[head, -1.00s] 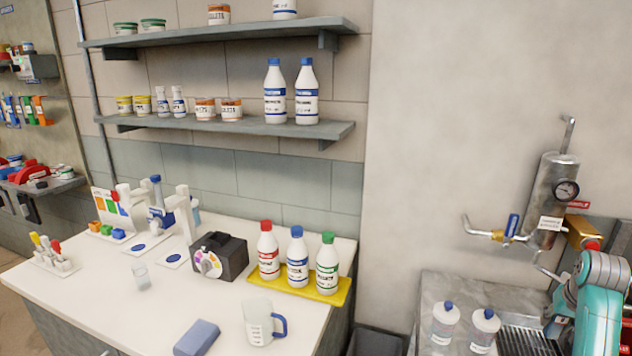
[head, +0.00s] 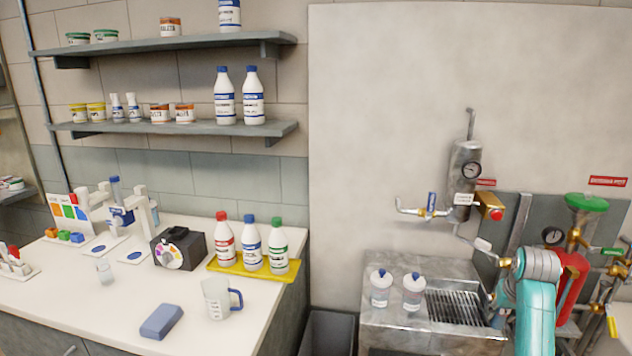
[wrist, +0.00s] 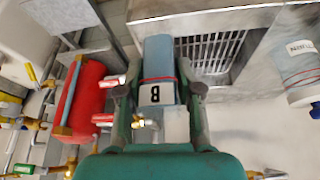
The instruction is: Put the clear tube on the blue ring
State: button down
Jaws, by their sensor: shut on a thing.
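My gripper (wrist: 158,100) is shut on a clear, bluish tube (wrist: 158,58) with a red line and a white label marked B. The tube lies between the two fingers in the wrist view. Two blue round marks, one on the left white base (head: 98,249) and one on the right white base (head: 136,256), lie on the far-left counter. I cannot tell whether either is a ring.
The white counter (head: 60,310) holds a small clear cup (head: 104,272), a dark box (head: 178,250), several bottles on a yellow tray (head: 230,268), a jug (head: 217,300) and a blue sponge (head: 161,321). Two bottles stand on the sink unit (head: 382,325). Pipes and a red cylinder (head: 572,290) are near my arm.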

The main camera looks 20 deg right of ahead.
jog(key=a+f+n+y, duration=0.1)
jog(key=a+f+n, duration=0.1)
jog(key=a+f, duration=0.8)
jog(key=s+a+f+n+y, duration=0.1)
jog(key=a+f+n, duration=0.2)
jog(key=a+f, duration=0.6)
jog(key=a+f+n+t, duration=0.1)
jog(key=a+f, duration=0.9)
jog(key=a, duration=1.9)
jog(key=shift+s+f+n+y, duration=0.35)
jog(key=shift+n+y, duration=0.05)
jog(key=shift+n, duration=0.5)
jog(key=shift+w, duration=0.1)
